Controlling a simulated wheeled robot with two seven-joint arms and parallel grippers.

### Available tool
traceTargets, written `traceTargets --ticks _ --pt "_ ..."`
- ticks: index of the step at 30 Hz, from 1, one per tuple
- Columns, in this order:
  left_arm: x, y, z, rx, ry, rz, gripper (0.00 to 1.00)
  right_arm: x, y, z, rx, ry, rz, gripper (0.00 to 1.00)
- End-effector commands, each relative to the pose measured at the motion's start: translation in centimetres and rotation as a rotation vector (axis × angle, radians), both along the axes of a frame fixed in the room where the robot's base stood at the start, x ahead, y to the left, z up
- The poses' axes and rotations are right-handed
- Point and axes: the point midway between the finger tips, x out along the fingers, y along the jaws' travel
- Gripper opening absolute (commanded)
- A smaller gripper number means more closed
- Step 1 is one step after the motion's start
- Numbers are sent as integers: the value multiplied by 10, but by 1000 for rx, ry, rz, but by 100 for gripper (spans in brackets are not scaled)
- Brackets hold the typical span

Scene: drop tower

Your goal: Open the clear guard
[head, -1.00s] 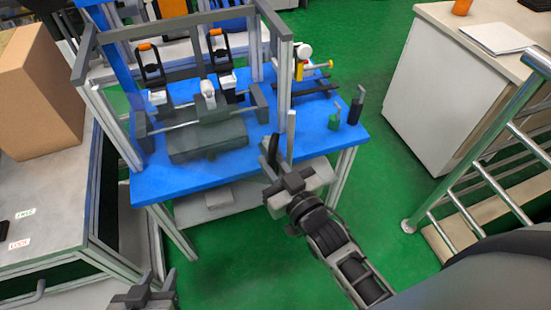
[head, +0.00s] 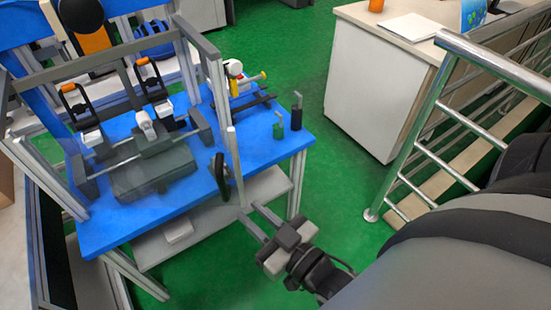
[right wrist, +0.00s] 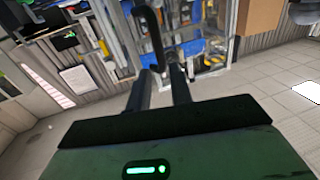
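The clear guard stands at the front of a grey frame (head: 105,62) on the blue table; its see-through panel is hard to make out. A black curved handle (head: 222,177) stands at its right side, beside a pale upright bar (head: 232,150). My right gripper (head: 249,211) is open and empty, with its fingertips just below and right of the handle in the head view. In the right wrist view the black handle (right wrist: 150,38) rises beyond the two spread fingers (right wrist: 160,76); I cannot tell whether they touch it. My left gripper is out of view.
A metal railing (head: 425,120) stands at right, before a white cabinet (head: 370,90). Green floor between is free.

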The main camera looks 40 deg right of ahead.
Motion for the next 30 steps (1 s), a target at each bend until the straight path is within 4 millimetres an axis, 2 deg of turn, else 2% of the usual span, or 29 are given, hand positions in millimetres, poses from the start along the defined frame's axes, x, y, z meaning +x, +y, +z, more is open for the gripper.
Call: traceTargets --ticks 1,6,12,20,22,23,26,30 --pt "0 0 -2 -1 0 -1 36 -12 -2 -2 -1 5 0 21" --pt "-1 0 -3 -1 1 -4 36 -39 -7 -1 -2 3 1 21" --pt "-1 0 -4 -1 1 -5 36 -53 -9 0 -2 -2 1 21" --pt "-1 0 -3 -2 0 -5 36 -53 -9 1 -1 -3 1 21" --pt "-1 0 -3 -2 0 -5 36 -53 -9 0 -1 1 1 5" --pt "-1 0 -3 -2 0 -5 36 -52 -9 -1 -3 9 1 0" --pt "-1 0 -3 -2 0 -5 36 -42 -8 -12 -8 79 4 0" --pt "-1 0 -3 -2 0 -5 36 -24 -2 -43 -33 281 24 0"
